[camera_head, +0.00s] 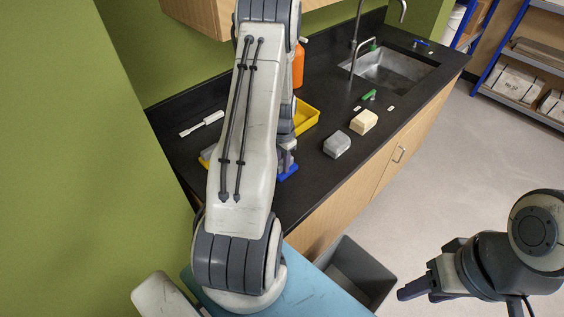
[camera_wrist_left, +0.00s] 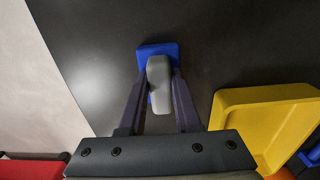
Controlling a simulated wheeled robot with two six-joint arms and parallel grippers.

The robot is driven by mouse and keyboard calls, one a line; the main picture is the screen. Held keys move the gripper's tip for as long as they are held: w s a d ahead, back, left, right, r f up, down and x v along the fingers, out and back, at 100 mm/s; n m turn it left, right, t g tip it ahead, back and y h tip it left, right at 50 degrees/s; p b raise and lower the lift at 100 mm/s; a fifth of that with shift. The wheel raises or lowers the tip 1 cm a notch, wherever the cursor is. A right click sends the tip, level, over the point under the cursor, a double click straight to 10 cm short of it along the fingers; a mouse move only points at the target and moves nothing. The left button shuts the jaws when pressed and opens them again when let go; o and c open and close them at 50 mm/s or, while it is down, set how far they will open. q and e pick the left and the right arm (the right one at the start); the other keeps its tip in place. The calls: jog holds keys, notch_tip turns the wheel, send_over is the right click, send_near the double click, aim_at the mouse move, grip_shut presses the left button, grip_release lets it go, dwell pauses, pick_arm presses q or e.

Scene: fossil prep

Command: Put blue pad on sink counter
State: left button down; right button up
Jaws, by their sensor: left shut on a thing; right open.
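The blue pad (camera_head: 289,173) shows low behind my left arm in the head view, at the near part of the black sink counter (camera_head: 317,187). In the left wrist view the blue pad (camera_wrist_left: 150,50) has a grey grip piece (camera_wrist_left: 160,88) on top. My left gripper (camera_wrist_left: 160,82) is shut on this grey piece, one finger on each side. The pad is at or close above the counter surface; I cannot tell whether it touches. My right gripper (camera_head: 418,288) is open and empty, low at the right over the floor.
A yellow tray (camera_head: 307,118) stands beside my left gripper. A grey block (camera_head: 337,145), a cream block (camera_head: 364,122) and a green tool (camera_head: 369,95) lie toward the sink (camera_head: 397,72). An orange bottle (camera_head: 298,65) and a white tool (camera_head: 202,123) are also on the counter.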

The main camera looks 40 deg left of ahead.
pick_arm(q)
jog(key=c, duration=0.6)
grip_release()
jog(key=shift+f, duration=0.15)
jog(key=shift+r, duration=0.3)
notch_tip(320, 180, up, 10)
jog(key=r+b, duration=0.1)
jog(key=b, duration=0.2)
jog(key=d+r+m, duration=0.1)
jog(key=d+r, duration=0.1)
jog(key=d, duration=0.5)
jog(key=d+r+m, duration=0.1)
jog(key=d+r, duration=0.2)
jog(key=d, duration=0.4)
jog(key=s+d+r+m, duration=0.1)
jog(key=s+d+r, duration=0.1)
jog(key=s+d, duration=0.5)
jog(key=s+d+r+m, duration=0.2)
jog(key=s+d, duration=0.2)
jog(key=d, duration=0.7)
jog(key=s+d+m+h, duration=0.1)
jog(key=s+d, duration=0.2)
jog(key=s, duration=0.5)
jog(key=shift+s+d, duration=0.3)
jog(key=shift+d, duration=0.1)
